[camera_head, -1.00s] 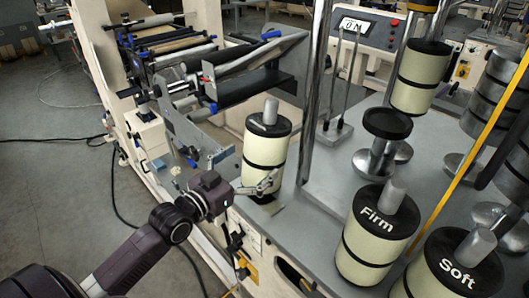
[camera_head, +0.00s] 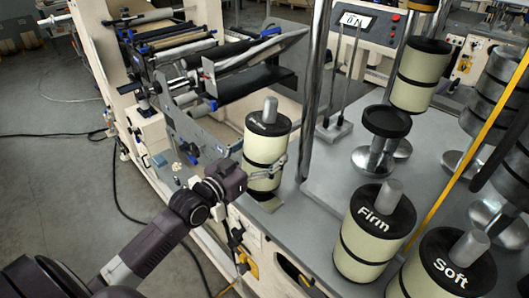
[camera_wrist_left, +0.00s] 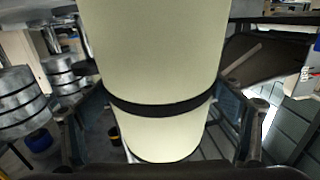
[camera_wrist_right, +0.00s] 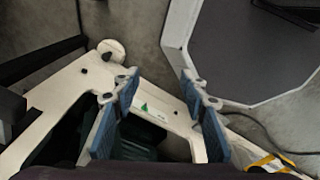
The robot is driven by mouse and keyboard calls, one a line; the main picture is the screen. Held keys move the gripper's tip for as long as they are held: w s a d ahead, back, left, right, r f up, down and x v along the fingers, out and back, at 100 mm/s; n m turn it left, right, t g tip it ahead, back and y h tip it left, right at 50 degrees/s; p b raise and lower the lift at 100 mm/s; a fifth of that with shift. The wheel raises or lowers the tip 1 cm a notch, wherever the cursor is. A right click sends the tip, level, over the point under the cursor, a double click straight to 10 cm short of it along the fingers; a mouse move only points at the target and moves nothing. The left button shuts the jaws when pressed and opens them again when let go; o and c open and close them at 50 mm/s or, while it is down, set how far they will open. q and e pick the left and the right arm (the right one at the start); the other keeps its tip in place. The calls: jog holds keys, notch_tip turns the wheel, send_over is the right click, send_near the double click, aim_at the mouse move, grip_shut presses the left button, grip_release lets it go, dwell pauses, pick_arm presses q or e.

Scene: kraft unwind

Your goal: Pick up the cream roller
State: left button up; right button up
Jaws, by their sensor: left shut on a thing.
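A cream roller (camera_head: 264,148) with a black top, a black band and a grey shaft stands upright near the left edge of the grey table. My left gripper (camera_head: 267,171) is shut on its lower part. In the left wrist view the cream roller (camera_wrist_left: 158,60) fills the middle, between the fingers. I cannot tell whether its base touches the table. My right gripper (camera_wrist_right: 158,90) is open and empty in the right wrist view, and is not in the head view.
Cream rollers marked Firm (camera_head: 374,235) and Soft (camera_head: 440,270) stand at the front right; another (camera_head: 418,76) is farther back. A black-topped metal stand (camera_head: 380,145) and upright posts are right of the held roller. A machine with rollers (camera_head: 190,70) stands behind left.

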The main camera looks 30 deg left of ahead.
pick_arm(q)
jog(key=c, duration=0.8)
jog(key=shift+r, duration=0.25)
jog(key=shift+c, duration=0.2)
